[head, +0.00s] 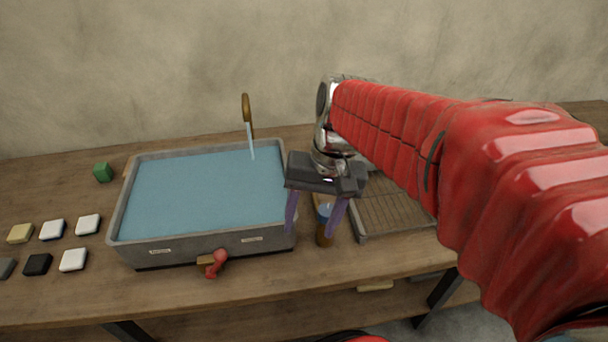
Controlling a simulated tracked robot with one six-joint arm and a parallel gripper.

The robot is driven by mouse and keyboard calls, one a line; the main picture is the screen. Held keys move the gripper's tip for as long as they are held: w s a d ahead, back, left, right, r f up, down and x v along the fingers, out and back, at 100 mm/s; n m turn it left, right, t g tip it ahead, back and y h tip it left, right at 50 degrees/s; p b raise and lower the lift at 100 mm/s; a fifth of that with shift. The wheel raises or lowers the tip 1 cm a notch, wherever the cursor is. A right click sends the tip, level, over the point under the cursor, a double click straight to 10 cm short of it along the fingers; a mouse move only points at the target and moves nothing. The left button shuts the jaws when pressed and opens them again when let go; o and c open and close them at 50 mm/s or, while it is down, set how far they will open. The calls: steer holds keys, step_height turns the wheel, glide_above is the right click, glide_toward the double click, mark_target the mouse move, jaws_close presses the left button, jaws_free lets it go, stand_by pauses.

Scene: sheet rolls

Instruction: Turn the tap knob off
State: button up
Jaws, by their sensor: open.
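The red tap knob (217,262) sits on a small wooden block (204,261) at the front of the grey sink basin (120,228). The brass tap (247,110) stands behind the basin, and a pale stream of water (251,140) runs from it into the blue water (200,192). My gripper (314,232) points down with its purple fingers apart and empty. It is to the right of the knob, near the basin's front right corner, and appears apart from the knob.
A brown bottle with a blue top (325,226) stands close by my gripper's right finger. A ridged drain tray (393,215) lies to the right, partly behind my arm. A green cube (103,172) and several small blocks (73,260) lie left of the basin.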

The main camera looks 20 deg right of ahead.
steer(key=shift+s+a+r+n+t+h, duration=0.2)
steer(key=shift+s+r+n+t+h, duration=0.15)
steer(key=shift+s+r+n+t, duration=0.4)
steer(key=shift+s+a+r+n+t+h, duration=0.15)
steer(key=shift+s+r+n+t+h, duration=0.3)
steer(key=shift+n+t, duration=0.45)
steer(key=shift+s+a+r+n+t+h, duration=0.25)
steer(key=shift+s+r+n+t, duration=0.3)
steer(key=shift+t, duration=0.5)
steer(key=shift+s+f, duration=0.1)
